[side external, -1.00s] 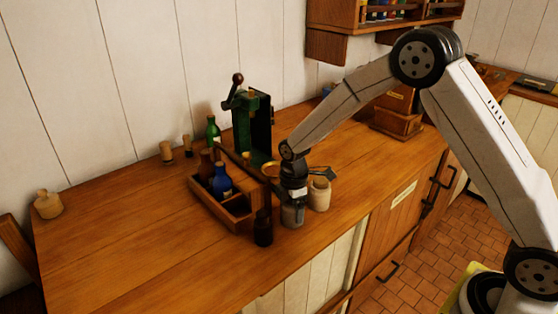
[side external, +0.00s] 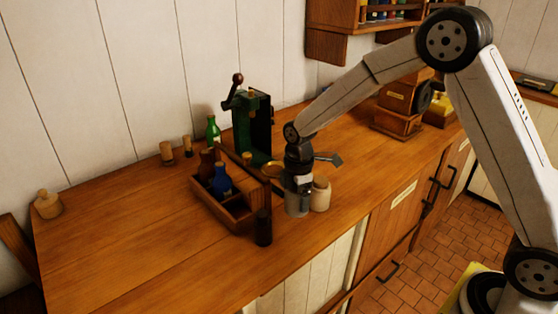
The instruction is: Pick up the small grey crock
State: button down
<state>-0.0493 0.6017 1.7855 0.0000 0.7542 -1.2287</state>
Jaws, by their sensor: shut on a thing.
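The small grey crock (side external: 297,206) is under my gripper (side external: 298,192) in the side external view, near the front edge of the wooden counter. My gripper points down and is shut on the crock's upper part. The crock is upright; whether its base touches the counter is hard to tell. The gripper's fingers hide much of its rim. A cream crock (side external: 320,194) stands close beside it on the right.
A dark bottle (side external: 263,228) stands just left of the grey crock. A wooden crate (side external: 239,220) holds a blue bottle (side external: 222,180) and others. A green machine (side external: 249,122) stands behind.

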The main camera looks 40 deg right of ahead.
jog(key=s+r, duration=0.8)
jog(key=s, duration=0.4)
jog(key=shift+s+d+r, duration=0.2)
jog(key=shift+s+d, duration=0.05)
jog(key=shift+w+f, duration=0.1)
jog(key=shift+f, duration=0.05)
dwell(0.5)
jog(key=w+d+f+m, duration=0.1)
jog(key=w+f+m, duration=0.4)
jog(key=m, duration=0.9)
jog(key=shift+w+d+f+m, duration=0.3)
jog(key=shift+w+d+f, duration=0.1)
jog(key=shift+f, duration=0.7)
